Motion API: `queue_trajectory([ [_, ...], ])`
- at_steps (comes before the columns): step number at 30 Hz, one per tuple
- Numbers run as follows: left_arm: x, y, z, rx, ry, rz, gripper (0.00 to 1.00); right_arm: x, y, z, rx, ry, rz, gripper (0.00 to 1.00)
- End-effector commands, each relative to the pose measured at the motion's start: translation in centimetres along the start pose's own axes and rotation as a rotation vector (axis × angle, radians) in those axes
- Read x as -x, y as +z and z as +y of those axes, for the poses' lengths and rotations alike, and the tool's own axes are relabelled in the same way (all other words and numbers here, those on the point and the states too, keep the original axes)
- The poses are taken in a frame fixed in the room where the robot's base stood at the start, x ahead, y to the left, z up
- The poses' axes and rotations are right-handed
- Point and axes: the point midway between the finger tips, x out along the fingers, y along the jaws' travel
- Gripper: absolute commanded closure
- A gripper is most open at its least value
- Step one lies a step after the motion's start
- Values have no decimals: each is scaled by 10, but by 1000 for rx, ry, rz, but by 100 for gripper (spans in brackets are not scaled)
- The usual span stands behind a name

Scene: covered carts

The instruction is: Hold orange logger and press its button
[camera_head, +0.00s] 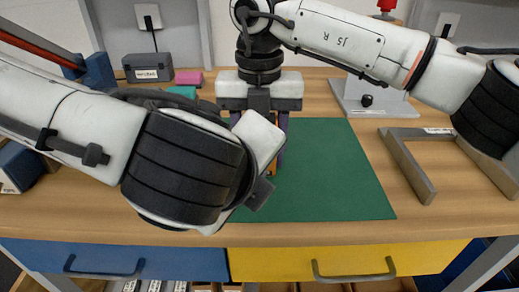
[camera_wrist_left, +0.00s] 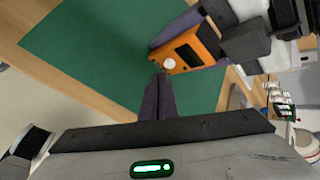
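The orange logger (camera_wrist_left: 187,47) shows in the left wrist view with a pale round button (camera_wrist_left: 169,64) on its face. In the head view only a small orange part of the logger (camera_head: 272,168) shows behind my left wrist. My right gripper (camera_head: 262,135) points down over the green mat (camera_head: 340,170), its purple fingers on both sides of the logger, holding it. My left gripper (camera_wrist_left: 157,77) is shut, with its fingers together and empty. Its tips are close to the button; I cannot tell whether they touch. The left fingers are hidden in the head view.
A grey open frame (camera_head: 408,165) lies right of the mat. A pale stand with a black knob (camera_head: 367,100) is behind it. A grey box (camera_head: 148,67), a pink block (camera_head: 189,78) and a teal block (camera_head: 182,91) stand at the back left. The mat's right part is clear.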

Motion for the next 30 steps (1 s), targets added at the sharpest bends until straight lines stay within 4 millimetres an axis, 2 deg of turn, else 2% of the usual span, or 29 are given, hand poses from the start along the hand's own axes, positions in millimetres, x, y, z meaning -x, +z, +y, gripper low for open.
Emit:
queue_trajectory([
  [30,-7,5,-4,0,0,0,100,-1,0,0,0,-1,1,80],
])
